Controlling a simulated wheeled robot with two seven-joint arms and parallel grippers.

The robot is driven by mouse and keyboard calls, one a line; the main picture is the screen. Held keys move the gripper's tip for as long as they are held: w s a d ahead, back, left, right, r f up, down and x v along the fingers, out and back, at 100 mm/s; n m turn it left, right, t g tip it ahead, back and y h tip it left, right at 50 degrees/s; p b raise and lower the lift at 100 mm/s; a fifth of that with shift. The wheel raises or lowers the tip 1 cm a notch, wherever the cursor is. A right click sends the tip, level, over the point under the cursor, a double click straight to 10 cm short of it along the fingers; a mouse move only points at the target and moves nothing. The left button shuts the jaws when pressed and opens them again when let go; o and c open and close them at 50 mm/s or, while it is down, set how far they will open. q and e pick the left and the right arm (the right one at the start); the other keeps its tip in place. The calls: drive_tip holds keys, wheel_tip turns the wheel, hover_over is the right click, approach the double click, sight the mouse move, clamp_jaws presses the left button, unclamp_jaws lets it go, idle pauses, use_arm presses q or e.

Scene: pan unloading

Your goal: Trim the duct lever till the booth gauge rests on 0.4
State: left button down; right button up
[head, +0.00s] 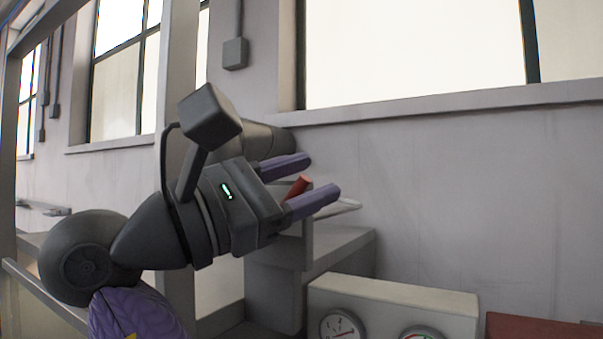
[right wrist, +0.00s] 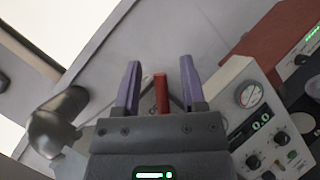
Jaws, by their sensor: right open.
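My right gripper (head: 323,175) is open, with its two purple fingers apart. A red lever handle (head: 298,186) stands between the fingers in the head view. In the right wrist view the red handle (right wrist: 161,92) also lies between the open fingers (right wrist: 160,63), with a gap visible on each side. A cream box (head: 395,294) carries a round dial (head: 342,326) with a red needle and a second dial (head: 422,334), both cut by the lower edge. In the right wrist view a dial (right wrist: 250,94) sits above a green display (right wrist: 261,122) that seems to read 0.0. My left gripper is not in view.
A red box (head: 540,328) stands right of the cream box. A grey stepped stand (head: 340,246) is below and behind my gripper. A grey post (head: 176,90) rises behind my arm. The wall (head: 480,190) at right is bare.

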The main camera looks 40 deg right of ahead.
drive_tip(key=shift+d, duration=0.15)
drive_tip(key=shift+c, duration=0.3)
clamp_jaws()
idle(0.9)
